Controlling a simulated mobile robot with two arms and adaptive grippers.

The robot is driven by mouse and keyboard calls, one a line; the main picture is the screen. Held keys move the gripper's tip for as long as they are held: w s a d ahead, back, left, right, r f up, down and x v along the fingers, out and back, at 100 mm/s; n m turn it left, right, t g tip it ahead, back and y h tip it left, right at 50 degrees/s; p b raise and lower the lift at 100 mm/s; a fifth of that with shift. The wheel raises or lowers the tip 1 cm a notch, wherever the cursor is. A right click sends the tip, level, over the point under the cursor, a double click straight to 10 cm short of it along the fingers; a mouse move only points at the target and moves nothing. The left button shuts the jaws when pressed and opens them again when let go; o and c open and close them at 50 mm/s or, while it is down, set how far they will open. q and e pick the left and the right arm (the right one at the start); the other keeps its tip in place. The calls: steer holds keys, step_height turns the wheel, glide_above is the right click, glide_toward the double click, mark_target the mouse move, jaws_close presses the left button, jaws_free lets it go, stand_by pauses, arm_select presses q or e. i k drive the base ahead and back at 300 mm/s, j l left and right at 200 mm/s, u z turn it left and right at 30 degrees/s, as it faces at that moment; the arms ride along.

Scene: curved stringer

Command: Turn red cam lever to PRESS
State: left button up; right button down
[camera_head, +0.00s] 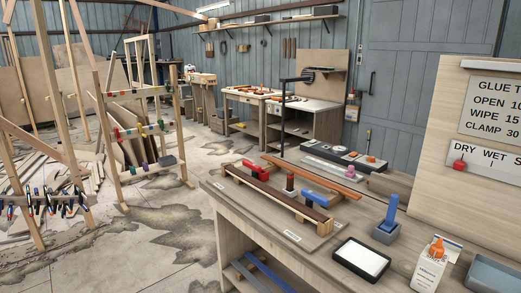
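A red cam lever (257,170) sits near the far left end of a long wooden clamping fixture (270,193) on the workbench. Its handle lies low and points to the right. A blue lever (315,199) sits toward the near right end of the same fixture. A short black and red upright piece (290,185) stands between them. I cannot read a PRESS mark near the red lever at this size. Neither of my grippers is in view.
The workbench (350,215) also holds an orange-brown curved strip (312,178), a grey tool tray (345,158), a blue brush-like tool (388,222), a white pad (361,260) and a carton (434,266). A black post (282,120) rises behind the fixture. A sign board (455,130) stands right.

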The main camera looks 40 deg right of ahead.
mark_target(255, 167)
steer(key=i+l+z, duration=0.25)
steer(key=i, duration=0.75)
steer(key=i+j+z, duration=0.3)
steer(key=i, duration=0.7)
steer(key=i+l, duration=0.05)
steer(key=l, duration=0.05)
